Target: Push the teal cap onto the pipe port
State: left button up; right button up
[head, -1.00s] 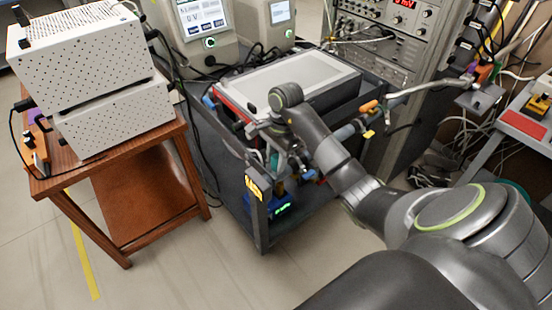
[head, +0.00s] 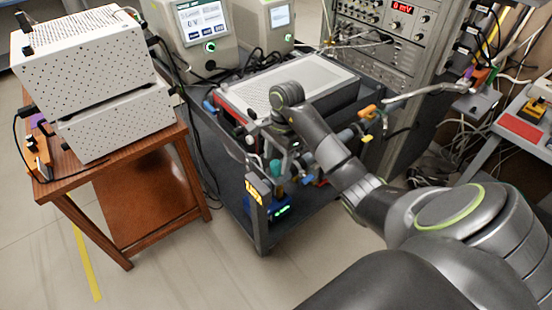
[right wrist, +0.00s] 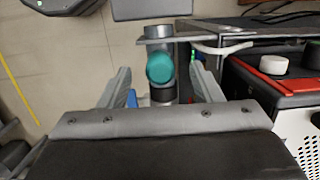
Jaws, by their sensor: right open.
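The teal cap (right wrist: 160,68) is round and faces the camera in the right wrist view, at the end of a grey pipe (right wrist: 159,34). A dark collar (right wrist: 162,95) shows just below it. My right gripper (right wrist: 160,72) is open, with one finger on each side of the cap and a visible gap on both sides. In the head view the teal cap (head: 275,167) shows small beside my gripper (head: 287,163) at the cart's front. How the cap sits against the pipe port cannot be told.
The dark cart (head: 232,165) carries a white-topped instrument box (head: 320,80). A brown wooden table (head: 110,160) with white perforated boxes (head: 90,55) stands to the left. In the right wrist view, a red-and-black box (right wrist: 275,85) is close on the right. Floor at the front left is clear.

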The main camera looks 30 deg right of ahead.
notch_tip(320, 180, up, 15)
jog(key=d+p, duration=0.2)
jog(key=p, duration=1)
jog(key=shift+f, duration=0.2)
jog(key=shift+w+d, duration=0.1)
